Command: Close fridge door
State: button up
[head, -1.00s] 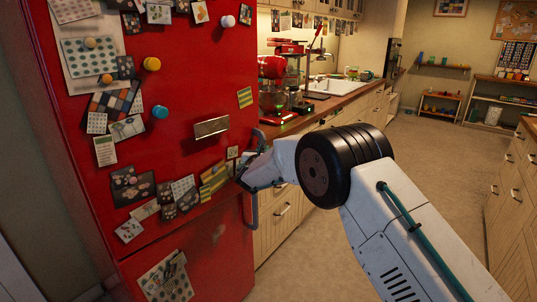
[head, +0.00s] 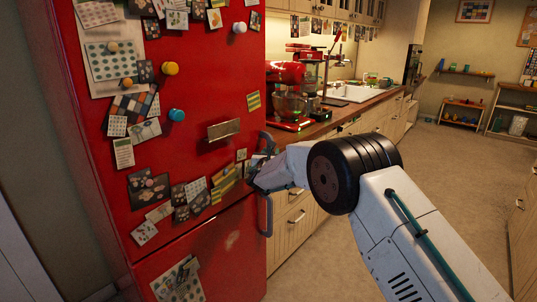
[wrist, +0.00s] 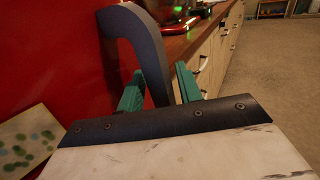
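The red fridge (head: 215,60) fills the left of the head view, its front covered with magnets and papers. Its upper door looks in line with the lower door (head: 235,245), and I see no clear gap. The upper door's dark curved handle (wrist: 150,45) shows in the wrist view, and partly in the head view (head: 268,138). My gripper (wrist: 160,88) is at this handle, its green fingers apart on either side of the bar. A small gap shows at the right finger; contact at the left finger is unclear. In the head view, my wrist hides part of the gripper.
A wooden counter (head: 345,108) with cream drawers runs back beside the fridge and carries a red stand mixer (head: 290,98). More drawers stand at the far right. The floor (head: 440,185) between them is clear.

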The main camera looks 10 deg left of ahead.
jog(key=s, duration=0.7)
jog(key=shift+s, duration=0.35)
jog(key=shift+d, duration=0.1)
